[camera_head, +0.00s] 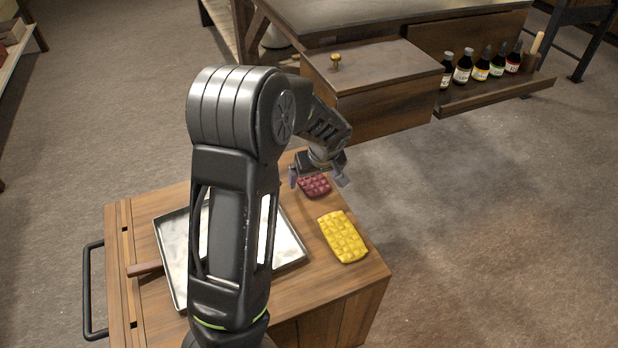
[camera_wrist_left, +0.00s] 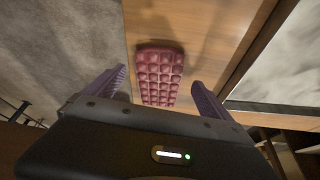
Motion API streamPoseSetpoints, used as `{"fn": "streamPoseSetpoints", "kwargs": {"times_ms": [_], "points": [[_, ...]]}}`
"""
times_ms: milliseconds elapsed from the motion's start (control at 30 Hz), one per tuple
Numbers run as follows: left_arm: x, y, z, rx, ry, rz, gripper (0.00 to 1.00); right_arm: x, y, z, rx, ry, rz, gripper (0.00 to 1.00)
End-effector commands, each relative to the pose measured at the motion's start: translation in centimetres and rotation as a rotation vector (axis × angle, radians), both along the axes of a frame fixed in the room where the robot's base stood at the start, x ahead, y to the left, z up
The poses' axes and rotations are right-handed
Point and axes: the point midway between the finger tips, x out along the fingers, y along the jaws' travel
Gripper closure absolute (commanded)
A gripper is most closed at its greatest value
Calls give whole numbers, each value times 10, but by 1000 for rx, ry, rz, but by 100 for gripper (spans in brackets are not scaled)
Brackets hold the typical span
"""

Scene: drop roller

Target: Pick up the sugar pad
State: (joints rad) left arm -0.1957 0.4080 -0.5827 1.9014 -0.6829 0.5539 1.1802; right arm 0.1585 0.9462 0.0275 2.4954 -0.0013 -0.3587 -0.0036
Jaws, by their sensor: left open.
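A maroon waffle-patterned pad (camera_head: 315,187) lies on the wooden cart top near its far edge. A yellow pad (camera_head: 343,238) of similar pattern lies nearer, towards the cart's right edge. I cannot tell by label which is the sugar pad. My left gripper (camera_head: 318,176) is open above the maroon pad and partly covers it in the head view. In the left wrist view the maroon pad (camera_wrist_left: 160,78) lies between the two spread fingers, with room on both sides. I cannot tell the exact height of the fingers above it. My right gripper is out of view.
A metal tray (camera_head: 290,245) with a whitish surface lies on the cart (camera_head: 330,290), partly behind my left arm. A brown wooden handle (camera_head: 145,268) sticks out over its left side. A wooden box (camera_head: 385,75) and a rack of small bottles (camera_head: 463,67) stand beyond.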

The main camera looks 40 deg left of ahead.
Motion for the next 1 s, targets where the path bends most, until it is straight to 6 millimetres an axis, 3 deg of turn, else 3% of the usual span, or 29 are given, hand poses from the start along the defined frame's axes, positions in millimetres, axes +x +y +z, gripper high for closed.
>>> {"fn": "streamPoseSetpoints", "kwargs": {"times_ms": [133,700,1000], "points": [[3,3,-11,-1,-1,1,5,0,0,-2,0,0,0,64],[3,3,-10,-1,-1,0,5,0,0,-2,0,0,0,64],[3,3,-10,-1,-1,0,29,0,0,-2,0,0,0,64]]}}
